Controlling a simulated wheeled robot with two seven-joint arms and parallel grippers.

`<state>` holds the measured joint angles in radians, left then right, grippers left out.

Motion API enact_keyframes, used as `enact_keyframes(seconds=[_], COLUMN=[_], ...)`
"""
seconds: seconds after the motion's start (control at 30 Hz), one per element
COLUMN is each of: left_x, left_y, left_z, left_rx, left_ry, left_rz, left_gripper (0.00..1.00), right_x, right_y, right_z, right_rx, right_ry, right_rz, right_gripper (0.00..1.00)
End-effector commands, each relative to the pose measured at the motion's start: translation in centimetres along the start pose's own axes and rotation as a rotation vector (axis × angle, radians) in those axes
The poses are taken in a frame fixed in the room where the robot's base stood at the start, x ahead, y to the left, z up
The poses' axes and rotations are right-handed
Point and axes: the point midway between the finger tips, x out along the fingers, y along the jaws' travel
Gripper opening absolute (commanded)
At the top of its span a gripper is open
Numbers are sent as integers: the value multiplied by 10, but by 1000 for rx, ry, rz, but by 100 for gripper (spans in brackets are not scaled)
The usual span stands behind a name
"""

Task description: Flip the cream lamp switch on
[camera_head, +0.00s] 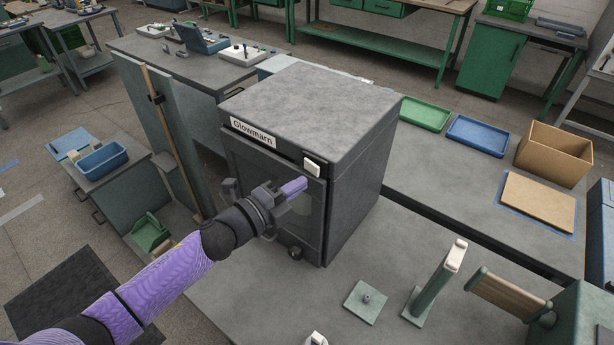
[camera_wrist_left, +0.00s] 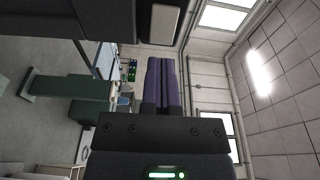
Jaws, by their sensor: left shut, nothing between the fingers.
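The cream lamp switch (camera_head: 312,166) is a small pale rocker on the upper right of the front of the dark grey Glowmarn cabinet (camera_head: 310,110). A pale plate that looks like the same switch (camera_wrist_left: 165,20) shows at the top of the left wrist view. My left gripper (camera_head: 294,187) is shut and empty, with its purple fingers together. In the head view its tips are just below and left of the switch, in front of the cabinet's door, and look apart from the switch. In the left wrist view the shut fingers (camera_wrist_left: 162,85) lie below the plate. My right gripper is not in view.
A green base with a peg (camera_head: 365,301), a green post with a cream top (camera_head: 437,282) and a wooden roller (camera_head: 508,294) stand on the bench right of the cabinet. Green (camera_head: 425,115) and blue (camera_head: 481,135) trays and a cardboard box (camera_head: 555,154) lie behind. A wooden pole (camera_head: 170,140) stands left.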

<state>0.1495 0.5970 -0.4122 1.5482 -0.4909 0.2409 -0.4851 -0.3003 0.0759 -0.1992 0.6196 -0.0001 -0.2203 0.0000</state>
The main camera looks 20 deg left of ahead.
Motion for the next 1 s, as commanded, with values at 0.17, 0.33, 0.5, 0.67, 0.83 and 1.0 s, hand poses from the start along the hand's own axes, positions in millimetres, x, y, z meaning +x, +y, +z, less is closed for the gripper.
enact_keyframes(seconds=[0.17,0.33,0.5,0.67,0.83,1.0], left_x=[22,28,28,32,34,33], left_y=[0,0,0,1,0,0], left_z=[0,0,0,-1,-2,-1], left_rx=[0,0,0,-1,-1,0], left_ry=[0,0,0,1,1,0], left_rz=[-1,0,0,0,0,1], left_gripper=[0,0,0,0,0,0], right_x=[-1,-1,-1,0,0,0], right_y=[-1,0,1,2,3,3], right_z=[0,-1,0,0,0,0], right_rx=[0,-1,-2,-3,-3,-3], right_ry=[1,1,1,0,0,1], right_rz=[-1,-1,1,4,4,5], right_gripper=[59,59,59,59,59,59])
